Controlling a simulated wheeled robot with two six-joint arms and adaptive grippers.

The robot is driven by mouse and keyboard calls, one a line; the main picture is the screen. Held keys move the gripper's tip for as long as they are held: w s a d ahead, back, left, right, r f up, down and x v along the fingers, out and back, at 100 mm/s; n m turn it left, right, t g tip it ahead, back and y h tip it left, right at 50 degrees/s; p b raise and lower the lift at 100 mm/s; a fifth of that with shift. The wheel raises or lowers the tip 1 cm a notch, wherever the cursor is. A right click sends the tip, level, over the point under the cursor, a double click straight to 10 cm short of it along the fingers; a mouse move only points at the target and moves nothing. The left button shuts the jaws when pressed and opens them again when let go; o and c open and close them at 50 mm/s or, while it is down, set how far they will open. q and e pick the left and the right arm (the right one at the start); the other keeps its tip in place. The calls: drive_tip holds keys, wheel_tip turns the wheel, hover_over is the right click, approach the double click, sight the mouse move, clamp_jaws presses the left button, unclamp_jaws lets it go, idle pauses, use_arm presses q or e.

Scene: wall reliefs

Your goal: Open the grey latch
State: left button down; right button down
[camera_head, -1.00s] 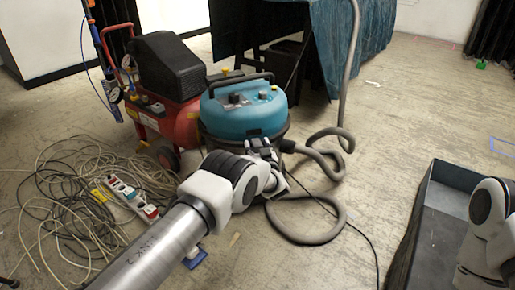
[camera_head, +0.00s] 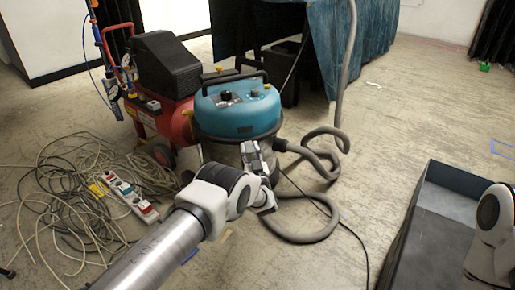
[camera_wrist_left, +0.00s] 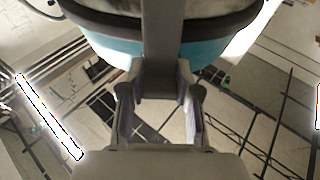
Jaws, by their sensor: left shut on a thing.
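The teal-topped vacuum cleaner (camera_head: 238,116) stands on the floor in the middle of the head view. My left gripper (camera_head: 256,160) is at the front of its drum, just below the teal lid. In the left wrist view, a grey upright bar, which looks like the grey latch (camera_wrist_left: 162,35), runs down in front of the teal body between the fingers of my left gripper (camera_wrist_left: 160,100). The gripper is shut on it. My right gripper is out of view.
A red compressor (camera_head: 180,122) stands close behind and left of the vacuum. Tangled cables (camera_head: 70,190) and a power strip (camera_head: 128,194) lie at left. The grey hose (camera_head: 305,238) loops at right. A grey open box (camera_head: 440,215) stands at front right.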

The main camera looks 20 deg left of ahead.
use_arm(q)
drive_tip(key=s+d+f, duration=0.3)
drive_tip(key=s+f, duration=0.2)
drive_tip(key=f, duration=0.2)
drive_tip(key=shift+s+d, duration=0.25)
drive_tip(key=shift+s, duration=0.15)
idle(0.4)
drive_tip(key=c, duration=0.8)
unclamp_jaws()
drive_tip(key=shift+f, duration=0.15)
drive_tip(key=v, duration=1.1)
drive_tip(key=shift+s+d, duration=0.2)
drive_tip(key=shift+s, duration=0.15)
